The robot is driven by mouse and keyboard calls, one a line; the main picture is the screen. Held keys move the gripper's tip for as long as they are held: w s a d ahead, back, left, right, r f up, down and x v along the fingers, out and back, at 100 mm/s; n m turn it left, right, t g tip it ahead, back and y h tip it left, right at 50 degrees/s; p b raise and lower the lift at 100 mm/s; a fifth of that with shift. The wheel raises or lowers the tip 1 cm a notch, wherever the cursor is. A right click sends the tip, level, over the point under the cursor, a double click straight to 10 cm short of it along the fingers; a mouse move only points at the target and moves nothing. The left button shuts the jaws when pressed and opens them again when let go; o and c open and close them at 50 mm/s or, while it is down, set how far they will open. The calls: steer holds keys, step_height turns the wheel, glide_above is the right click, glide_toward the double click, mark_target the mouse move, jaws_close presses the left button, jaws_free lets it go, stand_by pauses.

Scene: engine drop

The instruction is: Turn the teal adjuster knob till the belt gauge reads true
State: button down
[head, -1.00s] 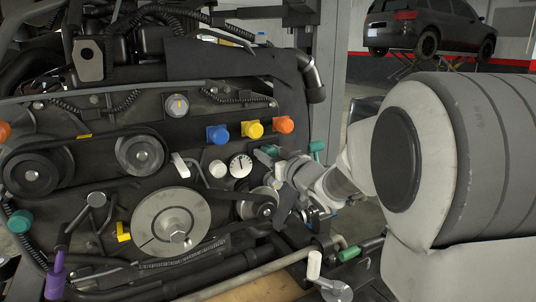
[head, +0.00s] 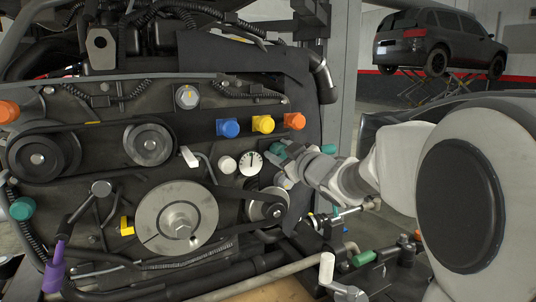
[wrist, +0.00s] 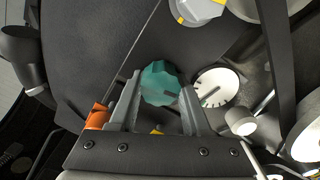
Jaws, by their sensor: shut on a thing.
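The teal adjuster knob (wrist: 160,84) is faceted and sits between the two fingers of my gripper (wrist: 158,100) in the wrist view. My gripper is shut on it. In the head view the knob is mostly hidden by my gripper (head: 284,158), with a little teal showing. The belt gauge (head: 250,162) is a small round white dial just left of my gripper in the head view. Its dark needle points roughly upward there. The gauge also shows right of the knob in the wrist view (wrist: 217,86); its exact reading is too small to tell.
Blue (head: 228,128), yellow (head: 263,124) and orange (head: 295,121) caps stand in a row above the gauge. A white cylinder (head: 228,165) is left of it. A large disc pulley (head: 175,218) is lower left. Other teal parts include a cap (head: 22,208) at far left.

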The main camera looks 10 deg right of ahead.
stand_by(0.3)
steer(key=c, duration=0.6)
jaws_free()
steer(key=shift+c, duration=0.2)
steer(key=v, duration=1.7)
steer(key=shift+s, duration=0.2)
steer(key=shift+d, duration=0.1)
